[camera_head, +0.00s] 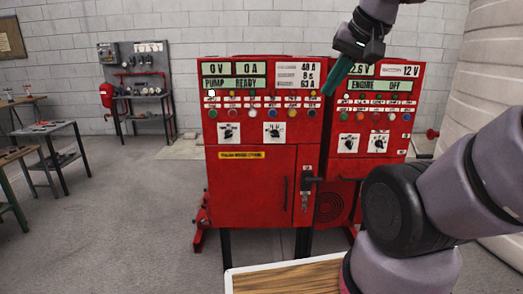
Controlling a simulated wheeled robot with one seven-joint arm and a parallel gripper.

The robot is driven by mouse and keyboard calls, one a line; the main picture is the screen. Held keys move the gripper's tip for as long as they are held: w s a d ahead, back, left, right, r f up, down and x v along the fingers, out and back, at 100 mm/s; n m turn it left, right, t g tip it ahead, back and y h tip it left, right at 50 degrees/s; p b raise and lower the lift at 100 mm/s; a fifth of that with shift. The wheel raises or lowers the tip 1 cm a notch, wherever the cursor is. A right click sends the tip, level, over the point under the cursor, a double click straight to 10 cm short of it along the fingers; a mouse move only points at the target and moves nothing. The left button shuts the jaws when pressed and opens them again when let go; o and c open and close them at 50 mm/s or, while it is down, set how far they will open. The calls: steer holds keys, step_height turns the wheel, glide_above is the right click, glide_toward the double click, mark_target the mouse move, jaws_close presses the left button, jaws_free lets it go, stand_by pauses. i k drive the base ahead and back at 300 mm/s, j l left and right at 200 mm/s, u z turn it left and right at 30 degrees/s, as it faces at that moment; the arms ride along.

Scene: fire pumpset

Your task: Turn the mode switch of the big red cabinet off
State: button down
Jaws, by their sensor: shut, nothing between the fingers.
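The big red cabinet (250,190) stands upright in the middle, with displays reading "PUMP READY" across its top. Two black rotary switches on white plates sit below its lamp rows, a left one (228,132) and a right one (273,132). Their labels are too small to read, so I cannot tell which is the mode switch. My gripper (329,90) has dark green fingers that are shut and empty. It points down and left by the cabinet's upper right corner, to the right of and above both switches. I cannot tell its depth from the cabinet.
A second red cabinet (345,163) marked "ENGINE OFF" stands to the right, with its own rotary switches, partly behind my arm. A black door handle (310,181) sticks out from the big cabinet. A tool rack (140,80) and workbenches (55,135) are at left. Open floor lies between.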

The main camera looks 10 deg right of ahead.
mark_target(229, 133)
steer(key=j+u, duration=0.1)
steer(key=j, duration=0.35)
steer(key=i+j, duration=0.15)
steer(key=j, duration=0.35)
steer(key=j+u, duration=0.15)
steer(key=j, duration=0.3)
steer(key=i, duration=0.05)
